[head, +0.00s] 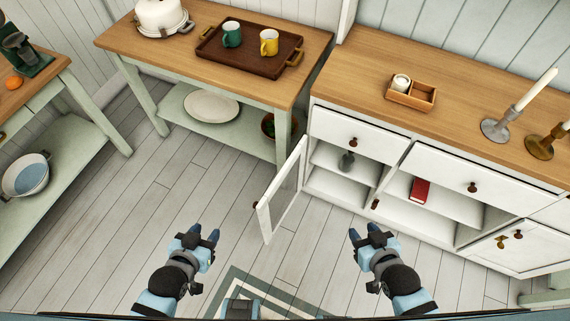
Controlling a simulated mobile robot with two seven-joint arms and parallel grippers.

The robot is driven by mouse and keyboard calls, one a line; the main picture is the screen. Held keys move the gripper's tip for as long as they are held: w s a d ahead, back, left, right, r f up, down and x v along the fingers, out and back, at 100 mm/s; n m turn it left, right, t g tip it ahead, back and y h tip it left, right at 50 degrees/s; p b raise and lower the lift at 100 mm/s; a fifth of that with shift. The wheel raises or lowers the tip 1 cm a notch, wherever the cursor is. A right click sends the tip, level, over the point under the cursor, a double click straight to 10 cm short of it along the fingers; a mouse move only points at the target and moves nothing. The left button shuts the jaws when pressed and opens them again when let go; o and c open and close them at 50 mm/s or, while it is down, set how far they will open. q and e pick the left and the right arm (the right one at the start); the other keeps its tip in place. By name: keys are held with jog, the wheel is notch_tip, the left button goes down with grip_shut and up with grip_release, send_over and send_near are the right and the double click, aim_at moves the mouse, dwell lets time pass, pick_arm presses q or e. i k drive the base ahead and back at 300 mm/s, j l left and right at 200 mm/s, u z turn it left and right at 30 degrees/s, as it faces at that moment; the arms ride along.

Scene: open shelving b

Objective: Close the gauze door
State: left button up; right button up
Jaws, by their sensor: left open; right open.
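The gauze door (265,222) is a white framed door that stands swung wide open from the left end of the white cabinet (355,122). Its free edge points toward me, and a small dark knob (256,205) sits on that edge. My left gripper (205,232) is open and empty, to the left of the door and apart from it. My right gripper (365,232) is open and empty, to the right of the door and in front of the cabinet, touching nothing.
The open cabinet shelves hold a small dark vase (346,161) and a red book (420,190). A wooden table (185,48) with a tray (225,55) stands behind the door. The plank floor (150,195) is clear at left.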

aim_at(298, 154)
jog(key=j+z, duration=0.15)
jog(key=z, duration=0.2)
jog(key=j+z, duration=0.1)
jog(key=z, duration=0.25)
jog(key=j+z, duration=0.15)
jog(key=z, duration=0.2)
jog(key=j+z, duration=0.2)
jog(key=j, duration=0.15)
jog(key=k+j+z, duration=0.25)
jog(key=j+z, duration=0.2)
jog(key=j, duration=0.25)
jog(key=k+j, duration=0.2)
jog(key=j, duration=0.2)
jog(key=k+j, duration=0.15)
jog(key=j, duration=0.3)
jog(key=k+j+z, duration=0.1)
jog(key=j, duration=0.3)
jog(key=k+j, duration=0.3)
jog(key=i+u, duration=0.2)
jog(key=u, duration=0.2)
jog(key=i+j+u, duration=0.1)
jog(key=u, duration=0.3)
jog(key=i+l, duration=0.05)
